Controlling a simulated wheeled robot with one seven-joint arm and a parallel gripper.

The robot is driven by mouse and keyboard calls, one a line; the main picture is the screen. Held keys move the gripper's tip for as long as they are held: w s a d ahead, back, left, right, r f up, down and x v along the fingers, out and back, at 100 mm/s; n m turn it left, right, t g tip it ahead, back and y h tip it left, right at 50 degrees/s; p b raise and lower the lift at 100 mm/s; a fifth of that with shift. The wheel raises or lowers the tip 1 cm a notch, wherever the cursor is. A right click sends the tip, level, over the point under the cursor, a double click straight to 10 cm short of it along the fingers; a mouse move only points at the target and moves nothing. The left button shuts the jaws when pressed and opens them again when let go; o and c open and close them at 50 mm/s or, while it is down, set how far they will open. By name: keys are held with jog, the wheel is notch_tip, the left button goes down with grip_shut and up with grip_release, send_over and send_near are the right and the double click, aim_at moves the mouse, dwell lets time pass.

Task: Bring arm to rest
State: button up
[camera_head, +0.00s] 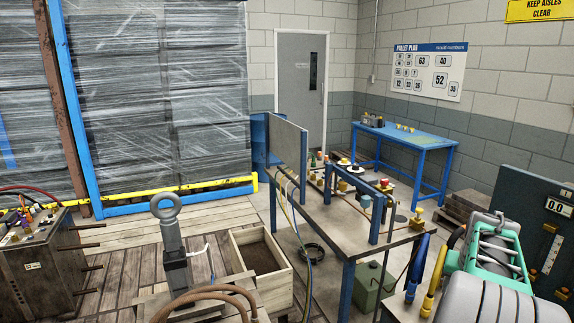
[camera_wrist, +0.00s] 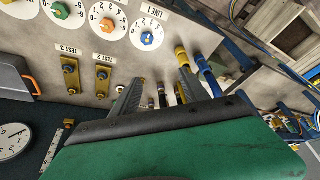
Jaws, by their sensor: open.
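My gripper (camera_wrist: 160,95) shows in the wrist view as two dark fingers standing apart, with no object visible between them. A worn green surface with a black edge fills the bottom of that view and hides the lower parts of the fingers. Beyond the fingers is a pale panel (camera_wrist: 195,22) with several round dials and brass fittings. Yellow and blue hose ends stand just beyond the right finger. In the head view, teal and grey parts, seemingly of my arm, are at the lower right. The fingertips cannot be made out there.
A dark panel (camera_head: 547,225) with a gauge stands at the far right. A steel table (camera_head: 340,225) with blue uprights stands in the middle. A wooden box (camera_head: 280,283) and a grey ringed post (camera_head: 172,245) are left of it. A blue bench (camera_head: 425,138) stands behind.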

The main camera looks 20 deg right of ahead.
jog(key=s+a+f+g+y, duration=0.1)
jog(key=s+a+f, duration=0.35)
jog(key=a, duration=0.25)
jog(key=s+a+f+g+y, duration=0.1)
jog(key=s+a+f+y, duration=0.15)
jog(key=a+f, duration=0.4)
jog(key=w+a+n+t+b, duration=0.2)
jog(key=a+n+b, duration=0.5)
jog(key=a, duration=2.4)
jog(key=w+n, duration=0.1)
jog(key=n, duration=0.2)
jog(key=shift+a+r, duration=0.35)
jog(key=shift+r, duration=0.05)
